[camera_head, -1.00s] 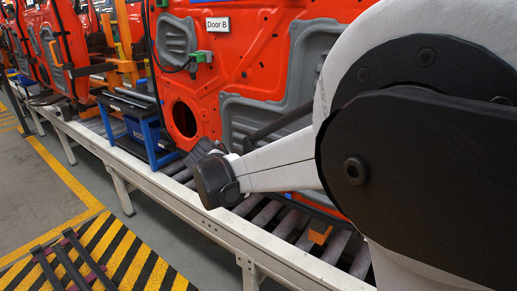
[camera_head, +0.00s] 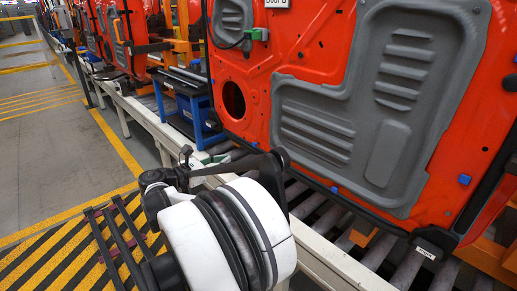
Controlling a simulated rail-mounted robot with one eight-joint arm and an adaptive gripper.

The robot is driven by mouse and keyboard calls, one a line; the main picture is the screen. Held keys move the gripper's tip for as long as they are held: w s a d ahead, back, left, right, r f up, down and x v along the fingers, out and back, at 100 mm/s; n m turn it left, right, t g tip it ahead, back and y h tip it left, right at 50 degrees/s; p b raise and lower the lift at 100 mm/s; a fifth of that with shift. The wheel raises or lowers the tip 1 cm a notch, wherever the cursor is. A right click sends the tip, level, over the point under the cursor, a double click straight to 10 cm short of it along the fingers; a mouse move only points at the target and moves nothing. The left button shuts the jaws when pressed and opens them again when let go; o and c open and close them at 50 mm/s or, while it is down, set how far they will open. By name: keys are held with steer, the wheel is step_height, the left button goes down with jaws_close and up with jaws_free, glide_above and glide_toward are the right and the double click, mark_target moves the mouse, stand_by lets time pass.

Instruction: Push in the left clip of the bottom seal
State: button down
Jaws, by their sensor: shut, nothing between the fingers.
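The orange-red door (camera_head: 300,60) stands upright on the line, with a dark seal strip (camera_head: 300,172) along its bottom edge. Two small blue clips show along that lower edge: a left one (camera_head: 254,144) and one further right (camera_head: 334,189). I cannot tell how far either clip is seated. My gripper (camera_head: 262,162) is dark, shut and empty, in front of the door's lower left part and just below the left clip in the picture. My white wrist partly hides it, and I cannot tell whether it touches anything.
A third blue clip (camera_head: 464,180) sits at the door's right side. Grey panels (camera_head: 400,90) cover the door's middle. Conveyor rollers (camera_head: 410,268) run under the door, behind a pale rail (camera_head: 335,262). A blue cart (camera_head: 185,105) stands to the left.

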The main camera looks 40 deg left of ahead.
mark_target(253, 144)
steer(key=shift+s+a+f+n+t, duration=0.2)
steer(key=shift+s+a+n+t, duration=0.15)
steer(key=shift+s+a, duration=0.65)
steer(key=b+x, duration=0.1)
steer(key=x, duration=1.3)
steer(key=shift+b, duration=0.35)
